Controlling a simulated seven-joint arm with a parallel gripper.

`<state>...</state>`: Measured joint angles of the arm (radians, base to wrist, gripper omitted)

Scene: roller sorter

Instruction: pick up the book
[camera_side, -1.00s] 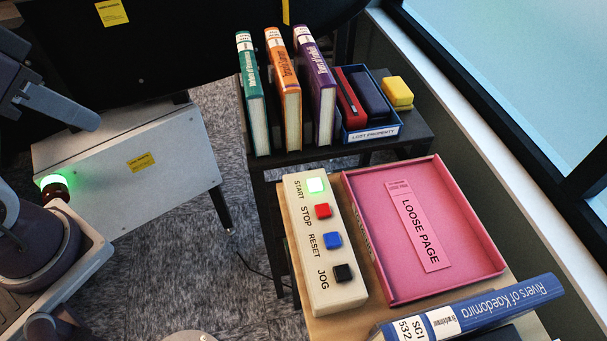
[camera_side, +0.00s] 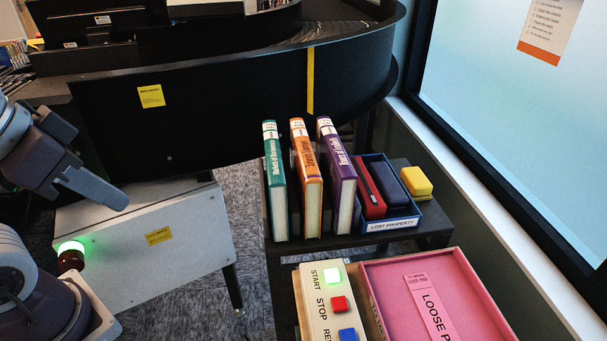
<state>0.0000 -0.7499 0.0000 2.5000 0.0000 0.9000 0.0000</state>
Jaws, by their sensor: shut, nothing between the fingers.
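Three books stand upright side by side on a dark shelf: a green one (camera_side: 275,185), an orange one (camera_side: 306,180) and a purple one (camera_side: 338,180). Each has a white label at the top of its spine. My gripper (camera_side: 118,199) is at the left edge of the side view, shut and empty. It is well to the left of the books and touches none of them.
A blue lost property tray (camera_side: 391,225) with red and dark cases sits right of the books, beside a yellow block (camera_side: 416,182). In front are a button panel (camera_side: 314,310) and a pink tray (camera_side: 380,284) with a loose page label. A grey box (camera_side: 190,228) with a green lamp (camera_side: 70,247) is at left.

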